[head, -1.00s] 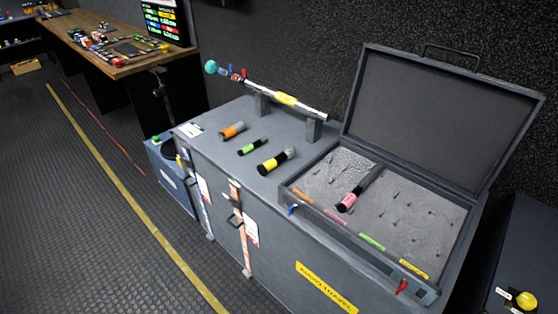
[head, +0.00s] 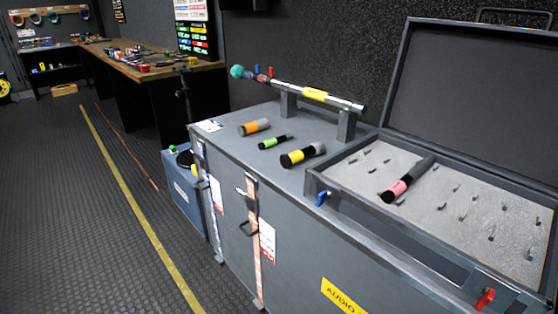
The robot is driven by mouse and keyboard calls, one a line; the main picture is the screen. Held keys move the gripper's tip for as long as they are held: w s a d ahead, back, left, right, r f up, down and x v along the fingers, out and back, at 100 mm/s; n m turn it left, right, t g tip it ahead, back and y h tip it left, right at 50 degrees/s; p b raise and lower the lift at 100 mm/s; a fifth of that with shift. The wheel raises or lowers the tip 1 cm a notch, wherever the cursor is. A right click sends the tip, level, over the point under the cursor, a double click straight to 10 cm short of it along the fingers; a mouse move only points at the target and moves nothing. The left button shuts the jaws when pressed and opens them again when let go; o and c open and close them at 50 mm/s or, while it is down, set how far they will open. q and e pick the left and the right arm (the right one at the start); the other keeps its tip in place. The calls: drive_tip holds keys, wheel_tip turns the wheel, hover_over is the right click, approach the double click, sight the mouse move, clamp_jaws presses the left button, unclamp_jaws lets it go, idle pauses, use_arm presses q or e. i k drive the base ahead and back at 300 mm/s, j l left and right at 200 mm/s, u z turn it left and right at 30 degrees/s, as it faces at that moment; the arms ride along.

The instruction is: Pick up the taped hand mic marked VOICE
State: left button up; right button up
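Several taped hand mics show in the head view. An orange-taped mic (head: 255,127), a smaller green-taped mic (head: 275,142) and a yellow-taped mic (head: 303,154) lie apart on the top of the grey case (head: 232,141). A pink-taped mic (head: 408,180) lies tilted on the grey foam inside the open case compartment (head: 343,202). I cannot read a VOICE mark on any of them. Neither of my grippers is in view.
A pole with a teal ball end (head: 237,72) rests on two brackets behind the mics. The raised lid (head: 470,100) stands behind the foam. A wooden bench (head: 150,68) with small items is at the back left.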

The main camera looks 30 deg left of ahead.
sight(315, 148)
drive_tip(key=i+j+u, duration=0.1)
drive_tip(key=u, duration=0.3)
drive_tip(key=i+j+u, duration=0.1)
drive_tip(key=u, duration=0.25)
drive_tip(key=i+u, duration=0.15)
drive_tip(key=u, duration=0.25)
drive_tip(key=i+u, duration=0.15)
drive_tip(key=u, duration=0.25)
